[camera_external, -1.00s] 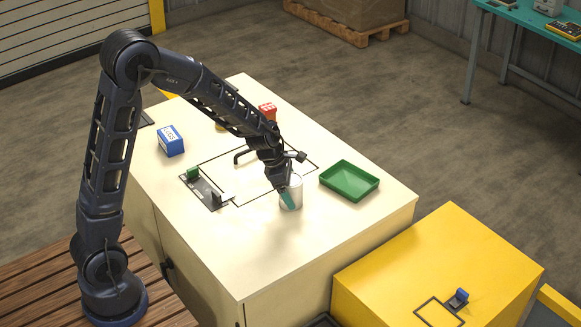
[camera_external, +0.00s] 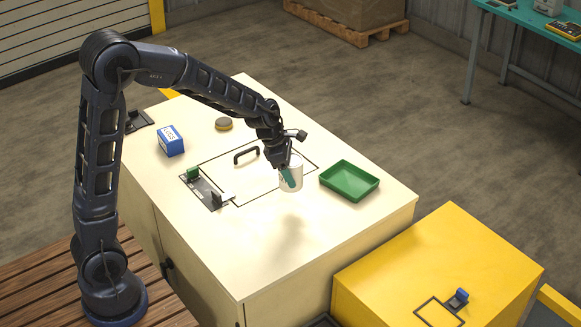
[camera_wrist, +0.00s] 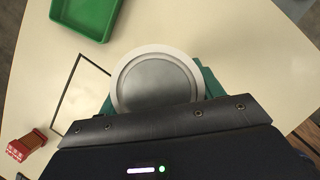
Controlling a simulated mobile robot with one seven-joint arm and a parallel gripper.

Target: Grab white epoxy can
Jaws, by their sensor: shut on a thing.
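The white epoxy can (camera_external: 293,181) is upright at the right side of the cream cabinet top, left of the green tray. My gripper (camera_external: 289,177) has its green fingers shut on the can's sides. In the wrist view the can's round grey lid with a pale rim (camera_wrist: 155,80) lies between the green fingers of my gripper (camera_wrist: 155,88). The can appears slightly lifted, but its gap to the top is hard to tell. Its label is not visible.
The green tray (camera_external: 350,195) stands right of the can. A blue box (camera_external: 171,140), a round tan item (camera_external: 224,124), a black handle (camera_external: 246,154) and a small bracket plate (camera_external: 207,190) lie to the left. A red item (camera_wrist: 25,146) shows in the wrist view. The front of the top is clear.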

